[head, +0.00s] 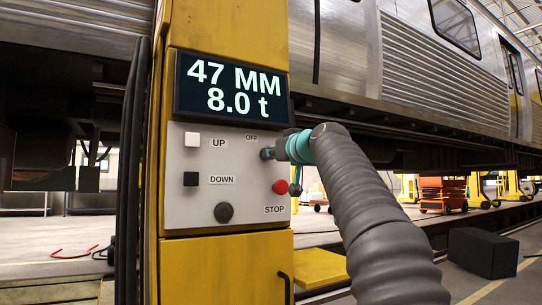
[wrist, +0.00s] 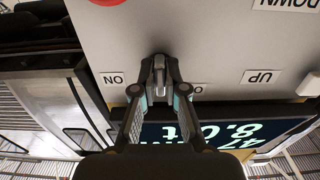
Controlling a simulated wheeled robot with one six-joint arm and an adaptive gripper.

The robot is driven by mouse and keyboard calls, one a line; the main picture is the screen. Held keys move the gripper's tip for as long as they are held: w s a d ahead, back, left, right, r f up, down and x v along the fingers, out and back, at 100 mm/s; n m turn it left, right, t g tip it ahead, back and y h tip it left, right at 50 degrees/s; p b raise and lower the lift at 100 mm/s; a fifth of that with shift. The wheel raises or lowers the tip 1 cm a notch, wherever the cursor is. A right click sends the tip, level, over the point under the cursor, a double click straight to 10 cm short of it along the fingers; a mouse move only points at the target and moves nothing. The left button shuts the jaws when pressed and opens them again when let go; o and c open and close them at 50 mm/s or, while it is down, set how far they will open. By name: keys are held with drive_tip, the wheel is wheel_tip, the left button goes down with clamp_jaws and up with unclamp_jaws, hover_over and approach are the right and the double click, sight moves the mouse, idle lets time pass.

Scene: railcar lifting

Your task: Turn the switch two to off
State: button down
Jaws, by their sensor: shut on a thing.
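The grey control panel (head: 222,196) is on a yellow lifting column. My gripper (head: 267,153) is at the panel's upper right, below the OFF label (head: 251,137). In the wrist view, which shows the panel upside down, my gripper (wrist: 159,92) is shut on a small grey switch (wrist: 159,74), a finger on each side. The switch handle looks upright, between the ON label (wrist: 113,78) and a partly hidden label (wrist: 197,89) starting with O. In the head view my gripper and arm hide most of the switch.
The display (head: 233,88) above reads 47 MM and 8.0 t. An UP button (head: 192,139), a DOWN button (head: 191,179), a black knob (head: 223,212) and a red STOP button (head: 280,187) share the panel. A railcar (head: 440,75) stands behind.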

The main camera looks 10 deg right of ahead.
drive_tip(key=c, duration=1.2)
unclamp_jaws()
drive_tip(key=v, duration=1.2)
